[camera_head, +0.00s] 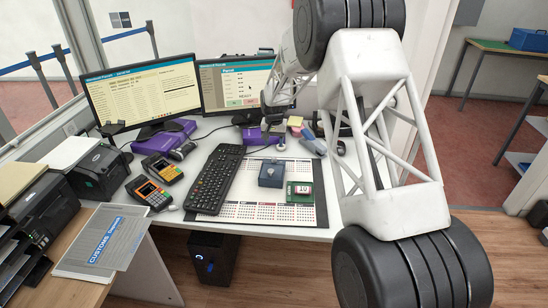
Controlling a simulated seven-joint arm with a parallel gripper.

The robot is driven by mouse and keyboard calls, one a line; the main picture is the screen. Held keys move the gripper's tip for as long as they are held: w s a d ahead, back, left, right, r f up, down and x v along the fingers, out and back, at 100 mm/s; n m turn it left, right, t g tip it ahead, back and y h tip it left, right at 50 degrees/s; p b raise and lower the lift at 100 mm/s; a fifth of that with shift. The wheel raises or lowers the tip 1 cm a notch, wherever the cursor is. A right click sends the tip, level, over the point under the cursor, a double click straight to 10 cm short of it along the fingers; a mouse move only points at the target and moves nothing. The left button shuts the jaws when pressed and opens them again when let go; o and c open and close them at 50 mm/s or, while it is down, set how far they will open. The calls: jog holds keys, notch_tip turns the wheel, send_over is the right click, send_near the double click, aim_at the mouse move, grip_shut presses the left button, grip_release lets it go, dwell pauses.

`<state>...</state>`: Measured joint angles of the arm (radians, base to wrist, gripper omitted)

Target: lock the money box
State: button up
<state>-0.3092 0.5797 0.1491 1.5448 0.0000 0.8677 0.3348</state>
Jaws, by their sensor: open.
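A small blue box (272,173), which looks like the money box, sits on the desk mat to the right of the keyboard. A small dark spot shows on it; I cannot tell whether this is a keyhole, key or knob, or whether it is locked. My gripper (273,138) is open above and behind the box in the picture, apart from it, near the monitor's foot. The fingertips are small in this view, and nothing is clearly seen between them.
A green block showing 10 (299,191) stands just right of the box. The keyboard (215,180) lies to the left, with card terminals (148,192) beyond it. Two monitors (142,92) stand behind. The calendar mat (250,211) is bare in front of the box.

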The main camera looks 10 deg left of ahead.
aim_at(274, 157)
jog(key=shift+f, duration=0.1)
jog(key=shift+f, duration=3.8)
grip_shut()
